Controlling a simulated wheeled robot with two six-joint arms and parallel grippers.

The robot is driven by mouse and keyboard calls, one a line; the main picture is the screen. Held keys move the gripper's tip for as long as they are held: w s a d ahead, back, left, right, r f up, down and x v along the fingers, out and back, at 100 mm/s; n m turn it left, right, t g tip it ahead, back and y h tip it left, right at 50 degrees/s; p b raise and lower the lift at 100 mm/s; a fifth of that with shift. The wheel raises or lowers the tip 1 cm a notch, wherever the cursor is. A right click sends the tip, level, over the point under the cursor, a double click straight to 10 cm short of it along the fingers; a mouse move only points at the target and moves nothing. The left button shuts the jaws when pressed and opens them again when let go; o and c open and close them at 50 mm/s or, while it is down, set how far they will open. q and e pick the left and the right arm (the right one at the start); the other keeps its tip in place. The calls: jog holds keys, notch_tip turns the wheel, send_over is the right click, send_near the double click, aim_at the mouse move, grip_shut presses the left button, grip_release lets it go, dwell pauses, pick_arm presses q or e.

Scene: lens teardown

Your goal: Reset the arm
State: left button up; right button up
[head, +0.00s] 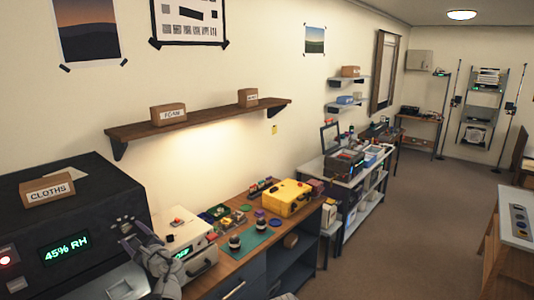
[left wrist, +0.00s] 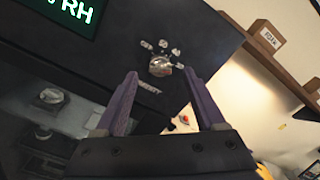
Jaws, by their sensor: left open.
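My left gripper (head: 128,241) is in the lower left of the head view, in front of the right end of a black cabinet (head: 85,205) with a green "45% RH" display. In the left wrist view its two purple fingers (left wrist: 162,88) stand apart with nothing between them. Past the fingertips is a silver knob (left wrist: 160,67) with small labels around it on the black panel. Whether the fingers touch the knob I cannot tell. My right gripper is in neither view.
A white box-shaped device (head: 188,240) stands right of the cabinet. Beyond it, the wooden bench holds a teal mat (head: 262,236) and a yellow case (head: 287,198). A wall shelf (head: 200,120) hangs above. A cardboard box marked CLOTHS (head: 47,191) sits on the cabinet.

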aim_at(128, 230)
pick_arm(q)
jog(key=x, duration=0.4)
jog(key=shift+w, duration=0.1)
jog(key=n, duration=0.5)
jog(key=shift+n, duration=0.3)
jog(key=n, duration=0.5)
jog(key=shift+f+n, duration=0.15)
jog(key=shift+n, duration=0.25)
jog(key=n, duration=0.5)
jog(key=shift+n, duration=0.4)
jog(key=n, duration=0.5)
jog(key=shift+d, duration=0.1)
